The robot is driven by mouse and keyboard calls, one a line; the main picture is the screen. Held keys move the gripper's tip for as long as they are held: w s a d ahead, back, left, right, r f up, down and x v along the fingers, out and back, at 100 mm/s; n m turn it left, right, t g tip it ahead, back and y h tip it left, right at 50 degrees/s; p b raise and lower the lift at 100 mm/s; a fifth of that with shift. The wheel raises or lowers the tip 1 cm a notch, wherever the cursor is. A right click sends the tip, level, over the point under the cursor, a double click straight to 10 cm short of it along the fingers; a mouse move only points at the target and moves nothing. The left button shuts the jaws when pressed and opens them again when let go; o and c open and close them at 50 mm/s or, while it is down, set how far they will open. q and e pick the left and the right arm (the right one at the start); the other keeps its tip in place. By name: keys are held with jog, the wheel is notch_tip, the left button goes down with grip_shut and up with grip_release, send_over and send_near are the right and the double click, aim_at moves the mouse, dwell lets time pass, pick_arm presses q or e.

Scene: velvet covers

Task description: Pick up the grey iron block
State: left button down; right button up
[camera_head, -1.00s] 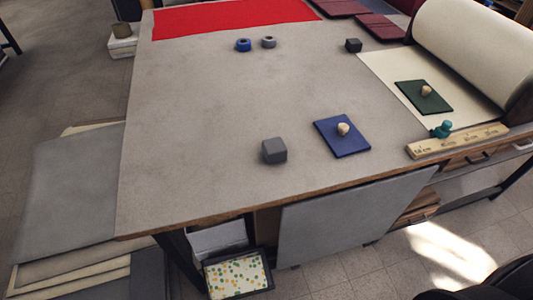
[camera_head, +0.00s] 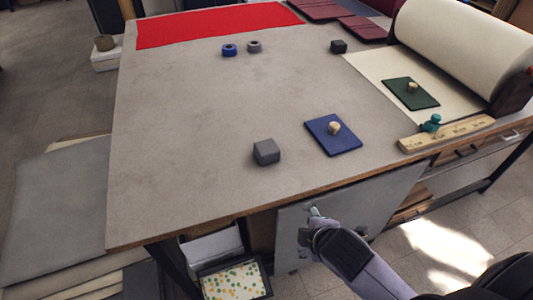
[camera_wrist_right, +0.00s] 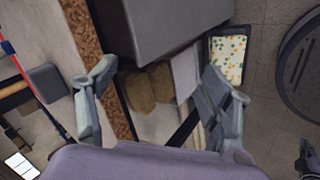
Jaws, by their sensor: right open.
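The grey iron block (camera_head: 266,152) is a small cube resting on the table near its front edge, left of a blue pad. A similar grey block (camera_wrist_right: 47,82) shows at the left of the right wrist view, outside the fingers. My right gripper (camera_head: 309,222) is in front of the table's front edge, nearer to me than the block and slightly right of it. In the right wrist view, its fingers (camera_wrist_right: 160,68) are spread and empty. My left gripper is not in view.
The blue pad (camera_head: 322,145) has a pale knob. A wooden ruler (camera_head: 446,133) with a teal figure and a large cream roll (camera_head: 462,48) lie to the right. A darker cube (camera_head: 338,46) and two rings stand farther back. The table's left middle (camera_head: 170,130) is clear.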

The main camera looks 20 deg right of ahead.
jog(key=w+r+n+t+y, duration=0.1)
jog(key=w+r+n+t, duration=0.25)
jog(key=r+n, duration=0.6)
jog(key=w+r+n+t+y, duration=0.1)
jog(key=w+r+n+t, duration=0.25)
jog(key=n, duration=1.05)
jog(key=g+p, duration=0.1)
send_near(267, 148)
jog(key=x, duration=0.3)
jog(key=d+x, duration=0.1)
jog(key=x, duration=0.1)
jog(key=shift+w+a+f, duration=0.1)
jog(key=shift+w+f, duration=0.05)
jog(key=shift+f, duration=0.05)
jog(key=x, duration=0.1)
jog(key=p+x, duration=0.1)
jog(key=x, duration=0.2)
jog(key=shift+w+a, duration=0.2)
jog(key=shift+a, duration=0.15)
jog(key=shift+w+f, duration=0.3)
jog(key=shift+w, duration=0.15)
jog(key=shift+c, duration=0.4)
grip_shut()
jog(key=shift+r, duration=0.15)
